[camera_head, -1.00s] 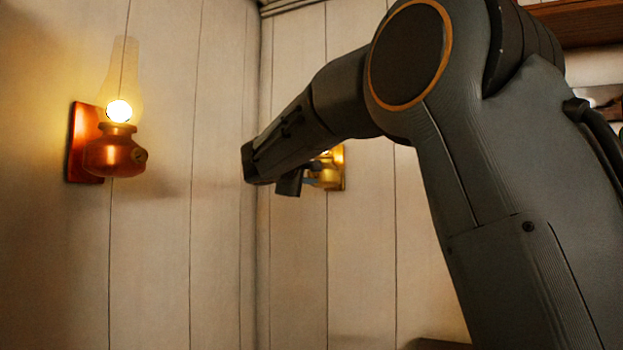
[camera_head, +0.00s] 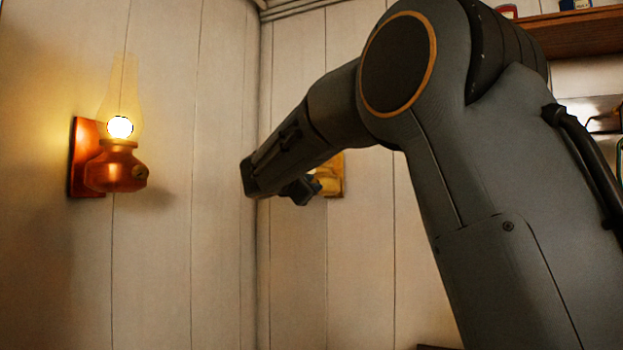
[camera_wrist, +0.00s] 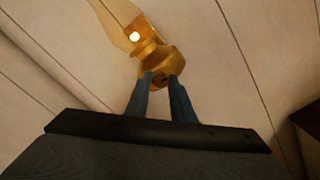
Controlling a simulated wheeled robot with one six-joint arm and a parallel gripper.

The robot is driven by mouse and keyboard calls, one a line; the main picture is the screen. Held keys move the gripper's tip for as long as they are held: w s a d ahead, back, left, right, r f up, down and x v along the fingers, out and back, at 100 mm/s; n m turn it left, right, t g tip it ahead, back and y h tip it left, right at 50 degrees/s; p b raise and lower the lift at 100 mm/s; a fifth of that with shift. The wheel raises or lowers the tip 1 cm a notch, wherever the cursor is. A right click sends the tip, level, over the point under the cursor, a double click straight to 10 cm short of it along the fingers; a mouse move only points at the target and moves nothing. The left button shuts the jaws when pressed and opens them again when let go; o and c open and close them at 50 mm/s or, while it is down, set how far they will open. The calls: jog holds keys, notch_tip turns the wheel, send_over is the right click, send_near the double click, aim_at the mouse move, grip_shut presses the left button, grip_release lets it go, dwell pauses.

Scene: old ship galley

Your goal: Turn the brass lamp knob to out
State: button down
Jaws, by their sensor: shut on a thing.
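The brass lamp (camera_head: 334,172) hangs on the far wall, mostly hidden behind my arm in the head view. In the wrist view, the brass lamp (camera_wrist: 160,58) appears tilted, with a lit bright spot in its glass chimney. Its small knob (camera_wrist: 159,80) sits at the front of the lamp body, between the tips of my gripper (camera_wrist: 161,81). My gripper is shut on the knob, with one blue-grey finger on each side. In the head view my gripper (camera_head: 313,184) reaches the lamp, but the fingertips are hard to make out.
A lit copper-red lamp (camera_head: 116,172) with its own knob hangs on the left wall, well apart from my gripper. A wooden shelf (camera_head: 575,33) with small containers is at the upper right. The plank walls around the brass lamp look clear.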

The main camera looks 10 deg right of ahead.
jog(key=n+p, duration=1.8)
jog(key=n, duration=0.2)
jog(key=shift+n+p, duration=0.3)
dwell(0.4)
jog(key=c, duration=1.5)
grip_release()
jog(key=shift+c, duration=0.2)
jog(key=shift+a, duration=0.1)
